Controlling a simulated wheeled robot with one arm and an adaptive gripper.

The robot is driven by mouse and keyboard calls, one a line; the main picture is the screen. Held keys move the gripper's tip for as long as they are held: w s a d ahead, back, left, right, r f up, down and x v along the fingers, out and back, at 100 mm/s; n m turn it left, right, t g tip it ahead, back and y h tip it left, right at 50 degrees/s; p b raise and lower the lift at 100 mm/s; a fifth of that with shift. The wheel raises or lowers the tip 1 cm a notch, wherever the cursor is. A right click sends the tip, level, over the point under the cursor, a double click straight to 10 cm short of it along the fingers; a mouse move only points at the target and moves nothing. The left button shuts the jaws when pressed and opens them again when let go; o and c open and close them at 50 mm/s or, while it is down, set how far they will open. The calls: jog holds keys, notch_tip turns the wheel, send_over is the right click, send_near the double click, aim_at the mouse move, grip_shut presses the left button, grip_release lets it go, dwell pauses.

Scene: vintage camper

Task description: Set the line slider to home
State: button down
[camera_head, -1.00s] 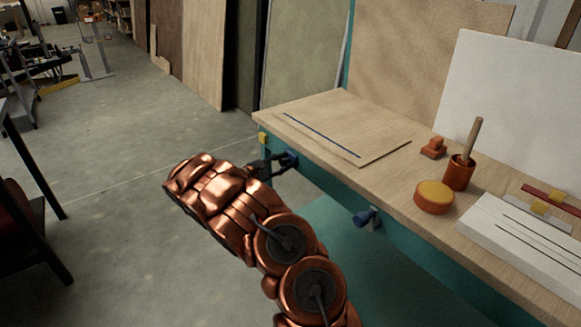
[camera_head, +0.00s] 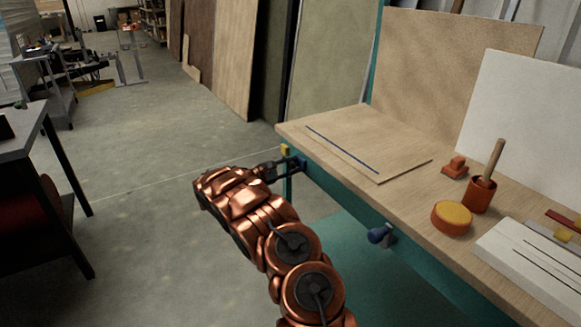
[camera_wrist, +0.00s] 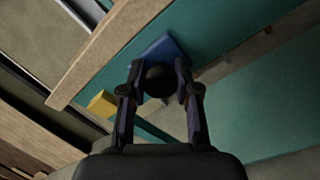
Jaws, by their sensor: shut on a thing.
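A blue slider plate (camera_wrist: 165,47) with a round dark knob (camera_wrist: 158,82) sits on the teal front face of the workbench, near its far-left corner. My gripper (camera_wrist: 158,84) is shut on the knob, one finger on each side; in the head view my gripper (camera_head: 291,166) reaches the blue piece (camera_head: 302,165) under the bench edge. A small yellow block (camera_head: 285,149) is fixed at the end of that face, close to the slider; it also shows in the wrist view (camera_wrist: 102,104), a short gap from the plate. My fingers partly hide the slider.
A second blue knob (camera_head: 380,234) sticks out of the bench front, nearer me. The bench top (camera_head: 410,195) holds a thin board (camera_head: 345,140), an orange cup (camera_head: 480,197) and a round yellow-topped tin (camera_head: 452,218). A dark-legged table (camera_head: 62,165) stands left. The floor between is clear.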

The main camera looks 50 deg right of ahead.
jog(key=shift+w+r, duration=0.1)
jog(key=shift+w, duration=0.1)
jog(key=c, duration=0.8)
grip_release()
jog(key=shift+a, duration=0.1)
jog(key=v, duration=1.1)
jog(key=shift+w+a, duration=0.1)
jog(key=shift+a, duration=0.3)
